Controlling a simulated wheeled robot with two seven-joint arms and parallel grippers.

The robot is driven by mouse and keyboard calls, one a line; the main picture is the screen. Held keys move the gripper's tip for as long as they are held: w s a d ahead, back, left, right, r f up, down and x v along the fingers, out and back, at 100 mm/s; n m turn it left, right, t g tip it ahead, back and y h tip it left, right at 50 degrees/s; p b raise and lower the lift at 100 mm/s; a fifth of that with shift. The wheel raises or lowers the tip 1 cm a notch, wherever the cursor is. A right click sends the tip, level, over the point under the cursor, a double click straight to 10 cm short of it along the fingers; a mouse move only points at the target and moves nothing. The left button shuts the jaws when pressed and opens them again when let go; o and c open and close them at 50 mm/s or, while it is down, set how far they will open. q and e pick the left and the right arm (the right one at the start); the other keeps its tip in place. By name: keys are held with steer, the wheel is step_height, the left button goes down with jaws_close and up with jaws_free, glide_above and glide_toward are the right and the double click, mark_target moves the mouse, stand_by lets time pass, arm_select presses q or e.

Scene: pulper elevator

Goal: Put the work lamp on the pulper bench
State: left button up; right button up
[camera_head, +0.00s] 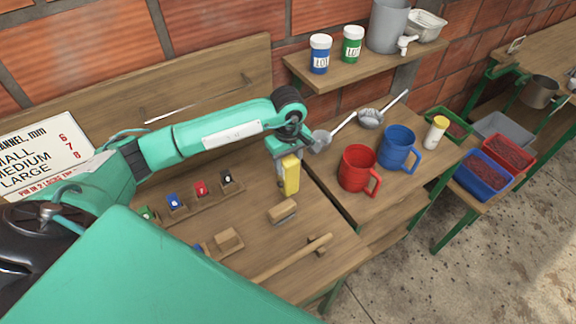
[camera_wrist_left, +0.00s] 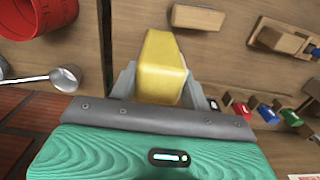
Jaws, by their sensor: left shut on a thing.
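My left gripper (camera_head: 290,160) is shut on a yellow, block-shaped thing that looks like the work lamp (camera_head: 291,177). The lamp hangs upright below the fingers, over the wooden bench (camera_head: 258,212) with the channel sign behind it. I cannot tell whether its lower end touches the bench top. In the left wrist view the yellow lamp (camera_wrist_left: 162,65) sits between the grey fingers (camera_wrist_left: 160,85), which hide its sides. My right gripper is not in view.
A wooden block (camera_head: 283,212) lies just in front of the lamp. A rack with coloured pieces (camera_head: 200,188) is to the left, a wooden handle (camera_head: 290,260) in front. A red mug (camera_head: 357,168), a blue mug (camera_head: 398,147) and ladles (camera_head: 370,117) stand on the right.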

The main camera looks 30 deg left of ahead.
arm_select(q)
step_height(320, 180, down, 3)
steer(key=shift+f+p, duration=0.1)
steer(key=shift+p, duration=0.5)
steer(key=shift+f, duration=0.1)
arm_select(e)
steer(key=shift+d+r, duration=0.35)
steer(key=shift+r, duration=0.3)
arm_select(q)
steer(key=shift+f, duration=0.15)
steer(key=o, duration=1.4)
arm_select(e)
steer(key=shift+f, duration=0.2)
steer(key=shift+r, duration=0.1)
